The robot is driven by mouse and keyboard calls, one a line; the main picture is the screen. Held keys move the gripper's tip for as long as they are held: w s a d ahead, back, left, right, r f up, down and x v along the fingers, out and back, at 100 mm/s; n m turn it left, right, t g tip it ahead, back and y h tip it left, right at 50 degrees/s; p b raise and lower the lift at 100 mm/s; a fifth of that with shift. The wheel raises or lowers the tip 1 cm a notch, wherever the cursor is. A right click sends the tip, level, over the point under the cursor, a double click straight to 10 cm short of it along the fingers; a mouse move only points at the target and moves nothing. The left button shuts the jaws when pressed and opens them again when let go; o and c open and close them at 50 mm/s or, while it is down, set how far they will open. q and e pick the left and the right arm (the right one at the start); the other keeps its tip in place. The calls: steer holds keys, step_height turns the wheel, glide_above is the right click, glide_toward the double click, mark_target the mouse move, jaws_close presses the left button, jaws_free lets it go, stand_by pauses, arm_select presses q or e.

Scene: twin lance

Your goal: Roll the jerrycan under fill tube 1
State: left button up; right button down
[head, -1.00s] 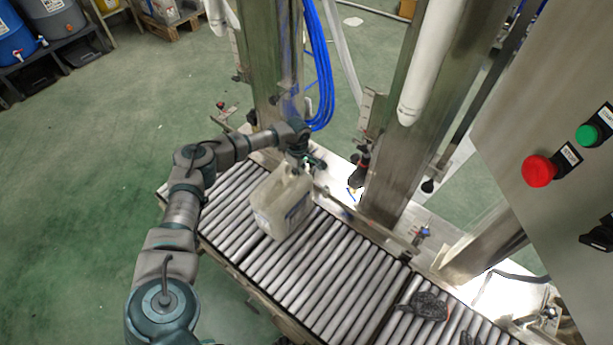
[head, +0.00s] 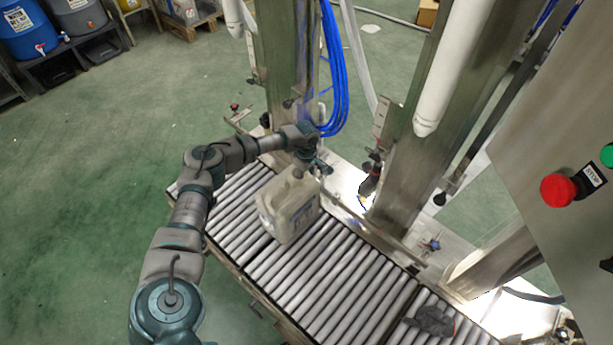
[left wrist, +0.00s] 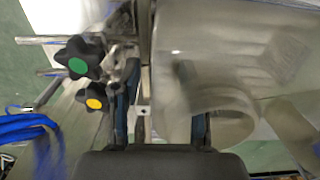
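A translucent whitish jerrycan (head: 288,212) with a label stands on the roller conveyor (head: 335,275). My left gripper (head: 306,166) is at its top, on the far side. In the left wrist view the blurred jerrycan (left wrist: 235,65) fills the right half. My left gripper (left wrist: 161,125) has its two fingers apart; the right finger overlaps the jerrycan. I cannot tell whether it touches it. Two white tubes hang above the line, one at the top left (head: 233,15) and one further right (head: 445,70). No number shows on them. My right gripper is not in view.
A dark crumpled cloth or glove (head: 430,321) lies on the rollers at the lower right. Steel columns (head: 415,150) and a side rail line the far side. Knobs (left wrist: 80,57) are close to the left finger. Rollers between jerrycan and cloth are clear.

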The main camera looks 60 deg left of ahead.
arm_select(q)
steer(key=shift+r, duration=0.1)
steer(key=shift+r, duration=0.3)
step_height(320, 180, up, 11)
steer(key=shift+r, duration=0.1)
